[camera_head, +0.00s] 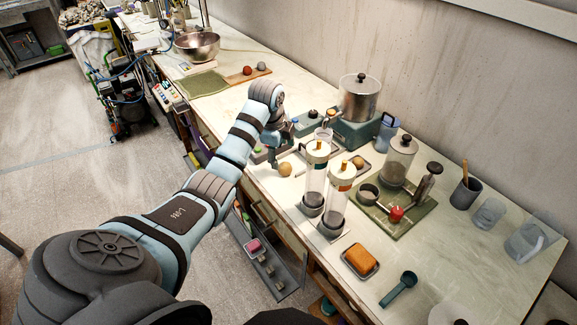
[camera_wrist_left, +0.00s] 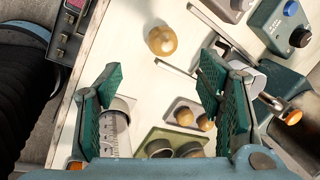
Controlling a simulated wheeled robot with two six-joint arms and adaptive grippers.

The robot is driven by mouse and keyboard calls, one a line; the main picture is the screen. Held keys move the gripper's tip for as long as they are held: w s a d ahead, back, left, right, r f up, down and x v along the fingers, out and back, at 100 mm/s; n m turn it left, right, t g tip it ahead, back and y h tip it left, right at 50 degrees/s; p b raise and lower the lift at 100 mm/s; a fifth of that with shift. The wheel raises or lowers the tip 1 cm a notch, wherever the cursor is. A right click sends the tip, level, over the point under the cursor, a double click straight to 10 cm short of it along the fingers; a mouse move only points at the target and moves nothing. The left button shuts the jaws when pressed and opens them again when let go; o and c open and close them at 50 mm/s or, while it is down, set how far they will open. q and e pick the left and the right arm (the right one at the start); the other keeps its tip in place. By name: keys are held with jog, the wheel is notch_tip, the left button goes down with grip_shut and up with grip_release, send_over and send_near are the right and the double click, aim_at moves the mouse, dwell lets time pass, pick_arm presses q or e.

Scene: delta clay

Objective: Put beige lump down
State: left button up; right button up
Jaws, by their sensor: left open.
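A round beige lump (camera_head: 285,169) rests on the pale worktop, just below my left gripper in the head view. In the left wrist view the beige lump (camera_wrist_left: 162,40) lies on bare worktop, beyond the fingertips and touching neither. My left gripper (camera_head: 274,150) is low over the worktop; its green-padded fingers (camera_wrist_left: 158,85) are wide apart with nothing between them. More tan lumps (camera_wrist_left: 184,116) sit in a small tray in the wrist view; one lump (camera_head: 358,162) shows in the head view. My right gripper is out of view.
Two clear cylinders with orange-capped tops (camera_head: 316,175) stand right of the gripper. A metal pot (camera_head: 360,98) on a teal base is behind. A green tray (camera_head: 408,222) holds a jar and tools. An orange sponge (camera_head: 360,260) lies nearer.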

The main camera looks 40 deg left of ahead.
aim_at(284, 165)
pick_arm(q)
notch_tip(284, 165, down, 3)
jog(key=shift+a+f, duration=0.1)
jog(key=shift+f, duration=0.05)
jog(key=b+x, duration=0.1)
jog(key=x, duration=0.2)
jog(key=w+x, duration=0.1)
jog(key=x, duration=0.2)
jog(key=shift+w+a+f+b, duration=0.15)
jog(key=shift+w+b, duration=0.05)
jog(key=shift+b, duration=0.15)
jog(key=shift+s+r, duration=0.2)
jog(key=c, duration=1.4)
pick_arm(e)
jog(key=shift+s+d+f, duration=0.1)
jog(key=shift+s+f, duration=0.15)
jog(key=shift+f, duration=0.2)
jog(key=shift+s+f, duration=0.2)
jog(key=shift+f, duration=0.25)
